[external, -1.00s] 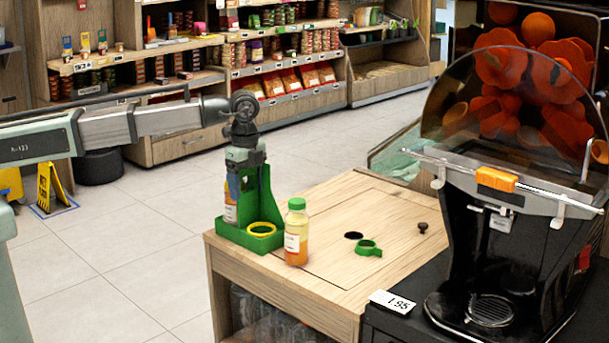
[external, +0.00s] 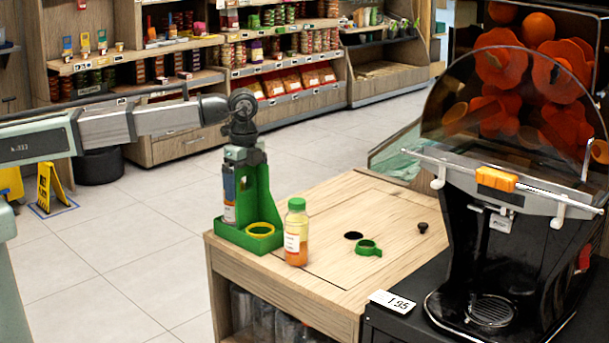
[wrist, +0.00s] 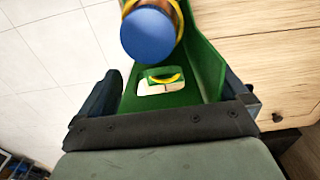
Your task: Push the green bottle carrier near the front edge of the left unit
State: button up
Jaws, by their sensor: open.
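The green bottle carrier (external: 263,190) stands upright on the wooden left unit (external: 325,235), at its left corner close to the edge. It has a tall back, a low tray and a yellow ring (external: 261,228). A bottle (external: 229,203) stands in its left part; the wrist view shows a blue cap (wrist: 147,35) there. My gripper (external: 243,163) points down over the carrier's top. In the wrist view my gripper (wrist: 170,98) has its dark fingers spread on either side of the green carrier (wrist: 205,65). Whether the fingers touch it is hidden.
An orange juice bottle (external: 296,235) with a green cap stands just right of the carrier. A green ring (external: 368,248), a dark hole (external: 354,236) and a black knob (external: 422,228) are further right on the top. The juicer (external: 500,230) stands at the right.

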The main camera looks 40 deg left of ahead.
notch_tip(320, 180, up, 13)
jog(key=shift+r, duration=0.2)
dwell(0.4)
dwell(0.4)
